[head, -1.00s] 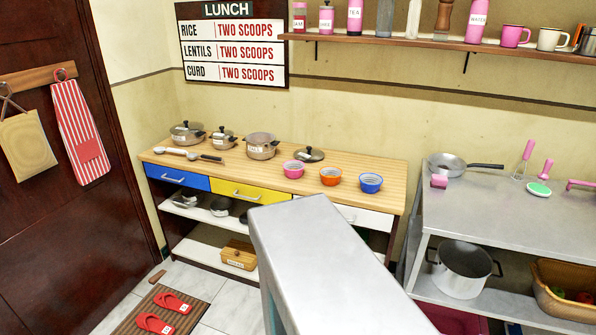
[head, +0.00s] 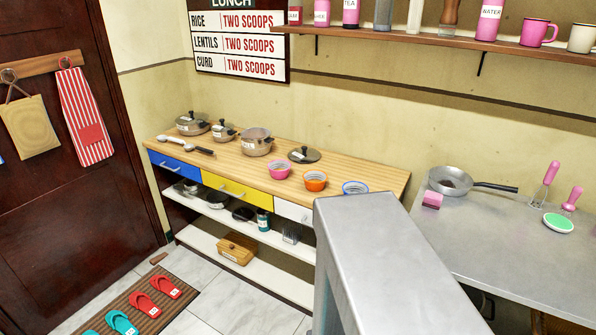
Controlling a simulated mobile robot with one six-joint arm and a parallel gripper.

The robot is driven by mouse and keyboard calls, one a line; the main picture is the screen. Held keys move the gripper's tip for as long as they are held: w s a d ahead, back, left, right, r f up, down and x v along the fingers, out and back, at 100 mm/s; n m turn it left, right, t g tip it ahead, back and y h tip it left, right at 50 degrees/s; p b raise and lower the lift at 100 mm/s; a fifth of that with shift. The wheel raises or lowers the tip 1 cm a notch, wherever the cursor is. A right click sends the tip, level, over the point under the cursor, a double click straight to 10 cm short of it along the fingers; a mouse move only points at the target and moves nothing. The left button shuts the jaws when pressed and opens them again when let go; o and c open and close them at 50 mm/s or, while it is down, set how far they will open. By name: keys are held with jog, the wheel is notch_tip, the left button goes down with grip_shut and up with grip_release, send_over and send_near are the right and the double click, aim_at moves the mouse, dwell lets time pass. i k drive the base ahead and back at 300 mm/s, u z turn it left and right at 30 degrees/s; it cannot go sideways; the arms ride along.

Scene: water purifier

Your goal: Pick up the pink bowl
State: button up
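The pink bowl (head: 279,170) stands upright on the wooden counter (head: 228,163), near its front edge above the yellow drawer. An orange bowl (head: 315,181) stands to its right. A blue bowl (head: 355,187) is further right, its lower part hidden behind a grey surface in the foreground. A dark pan lid (head: 304,154) lies just behind the pink bowl. My gripper is not in view.
Several pots line the counter's back, including a large one (head: 256,142). A grey block-like surface (head: 385,250) fills the lower right foreground. A metal table (head: 490,240) with a frying pan (head: 452,180) stands right.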

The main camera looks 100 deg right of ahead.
aim_at(279, 169)
jog(key=u, duration=0.45)
jog(key=k, duration=0.25)
jog(key=z, duration=1.85)
jog(key=i, duration=1)
jog(key=z, duration=0.05)
jog(key=k, duration=0.55)
jog(key=z, duration=0.05)
